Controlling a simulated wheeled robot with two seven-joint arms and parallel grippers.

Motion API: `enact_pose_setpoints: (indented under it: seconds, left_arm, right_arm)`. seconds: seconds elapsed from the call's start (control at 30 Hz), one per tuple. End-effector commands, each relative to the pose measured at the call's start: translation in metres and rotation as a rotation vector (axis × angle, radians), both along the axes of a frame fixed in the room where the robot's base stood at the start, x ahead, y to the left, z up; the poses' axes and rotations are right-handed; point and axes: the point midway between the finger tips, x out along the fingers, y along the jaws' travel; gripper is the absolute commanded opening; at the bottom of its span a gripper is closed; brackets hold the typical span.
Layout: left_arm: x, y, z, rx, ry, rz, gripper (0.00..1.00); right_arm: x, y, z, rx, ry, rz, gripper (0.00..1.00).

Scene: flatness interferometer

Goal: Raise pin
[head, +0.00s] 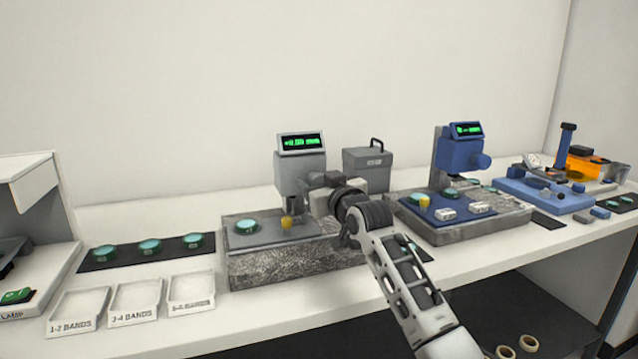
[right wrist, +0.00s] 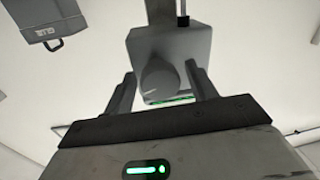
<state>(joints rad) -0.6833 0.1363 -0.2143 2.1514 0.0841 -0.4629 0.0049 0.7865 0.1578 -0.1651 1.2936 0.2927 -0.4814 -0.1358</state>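The grey gauge (head: 300,165) with a green readout stands over a grey stone block (head: 290,265) in the head view. Its body also shows, upside down, in the right wrist view (right wrist: 190,45). A thin dark pin (right wrist: 183,18) shows beside the gauge's column there. In the head view its tip is hard to make out. A round grey knob (right wrist: 160,78) faces my right gripper (right wrist: 161,72). The gripper's two fingers stand apart on either side of the knob, with gaps visible. In the head view, my right gripper (head: 318,185) is beside the gauge, partly hidden by its wrist. My left gripper is out of view.
A yellow piece (head: 287,222) and a green-edged disc (head: 247,227) sit on the grey stage. A lidded grey box (head: 368,170) stands behind my wrist. A blue gauge (head: 462,152) is to the right. Labelled trays (head: 135,301) are at the front left.

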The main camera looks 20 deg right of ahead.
Motion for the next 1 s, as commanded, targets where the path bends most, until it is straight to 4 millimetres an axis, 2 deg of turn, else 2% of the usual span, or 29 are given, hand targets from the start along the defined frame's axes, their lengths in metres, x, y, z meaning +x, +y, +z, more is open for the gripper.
enact_pose_setpoints:
  seconds: [0.03,0.13,0.57,1.0]
  left_arm:
    - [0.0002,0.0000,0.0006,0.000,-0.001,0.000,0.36]
    - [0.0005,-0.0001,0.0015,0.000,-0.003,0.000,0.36]
    - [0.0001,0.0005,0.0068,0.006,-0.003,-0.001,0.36]
    - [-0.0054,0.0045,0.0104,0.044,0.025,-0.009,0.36]
  right_arm:
    - [-0.0001,0.0001,-0.0002,0.000,0.000,0.000,0.42]
    - [-0.0002,0.0001,-0.0003,0.000,0.000,0.000,0.14]
    - [-0.0003,0.0009,0.0001,0.065,0.005,0.002,0.15]
    - [-0.0002,0.0007,0.0008,0.418,0.018,0.001,0.15]
